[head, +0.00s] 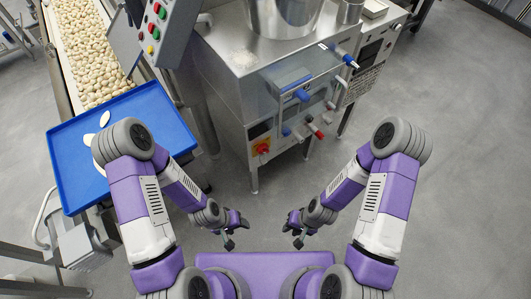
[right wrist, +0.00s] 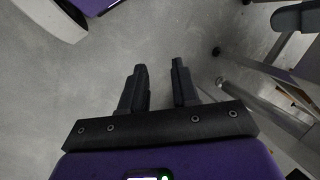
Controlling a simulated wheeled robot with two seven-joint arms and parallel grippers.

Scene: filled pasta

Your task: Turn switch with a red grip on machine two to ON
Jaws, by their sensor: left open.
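My left gripper (head: 228,243) is open and empty, below and left of the switch in the head view, well apart from the machine. My right gripper (head: 299,241) is below and right of the switch, also apart from it. The right wrist view shows its two fingers (right wrist: 160,88) spread with nothing but floor between them.
Blue- and red-ended handles (head: 315,130) stick out from the machine's front, right of the switch. A control box with coloured buttons (head: 157,25) stands at upper left. A blue tray (head: 62,152) and a conveyor of pasta (head: 88,45) lie left. Grey floor (head: 450,150) is clear on the right.

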